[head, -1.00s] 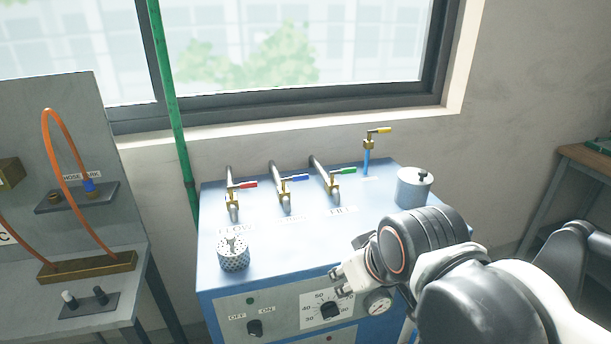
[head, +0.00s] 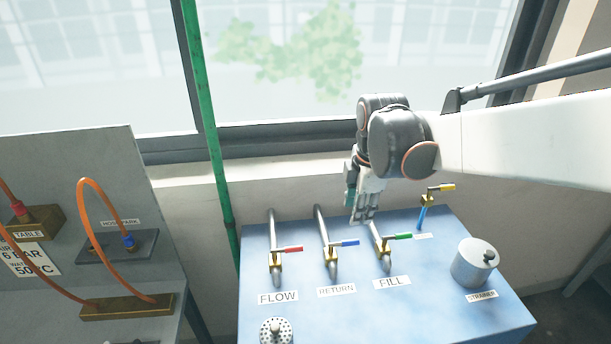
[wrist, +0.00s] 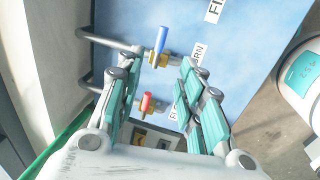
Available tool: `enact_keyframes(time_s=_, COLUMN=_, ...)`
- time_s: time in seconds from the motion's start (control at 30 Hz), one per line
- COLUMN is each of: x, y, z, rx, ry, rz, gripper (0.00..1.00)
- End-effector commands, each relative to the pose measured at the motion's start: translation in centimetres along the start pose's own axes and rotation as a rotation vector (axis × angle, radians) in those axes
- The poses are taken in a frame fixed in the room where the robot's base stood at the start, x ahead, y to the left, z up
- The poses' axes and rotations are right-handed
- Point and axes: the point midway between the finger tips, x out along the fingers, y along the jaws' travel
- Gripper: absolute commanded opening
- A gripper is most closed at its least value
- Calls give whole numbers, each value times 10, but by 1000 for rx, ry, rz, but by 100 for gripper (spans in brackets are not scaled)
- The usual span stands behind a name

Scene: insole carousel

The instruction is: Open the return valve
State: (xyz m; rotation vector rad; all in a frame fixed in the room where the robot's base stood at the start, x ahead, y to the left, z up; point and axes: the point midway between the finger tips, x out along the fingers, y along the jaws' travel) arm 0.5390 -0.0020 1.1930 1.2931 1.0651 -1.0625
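The return valve is the middle of three brass valves on the blue cabinet, behind the RETURN label (head: 336,290). Its blue lever (head: 350,243) points right, across the grey pipe. In the wrist view the blue lever (wrist: 162,40) stands ahead of the finger gap. My gripper (head: 362,218) points down above the back of the cabinet, behind and slightly right of the blue lever, near the FILL pipe. In the wrist view my gripper (wrist: 160,72) has its two teal-padded fingers spread with nothing held. No contact with the lever is visible.
The FLOW valve's red lever (head: 293,249) is to the left, the FILL valve's green lever (head: 403,237) to the right. A yellow lever (head: 447,187) stands behind, and a strainer pot (head: 475,262) at the right. A green pole (head: 210,130) and the window are behind.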

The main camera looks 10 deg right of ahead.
Motion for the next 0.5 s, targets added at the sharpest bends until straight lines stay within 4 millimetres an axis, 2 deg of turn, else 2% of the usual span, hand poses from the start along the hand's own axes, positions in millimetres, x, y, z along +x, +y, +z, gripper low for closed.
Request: enact_keyframes(time_s=0.5, x=95, y=0, z=0, rx=2, ry=0, rz=1, gripper=35)
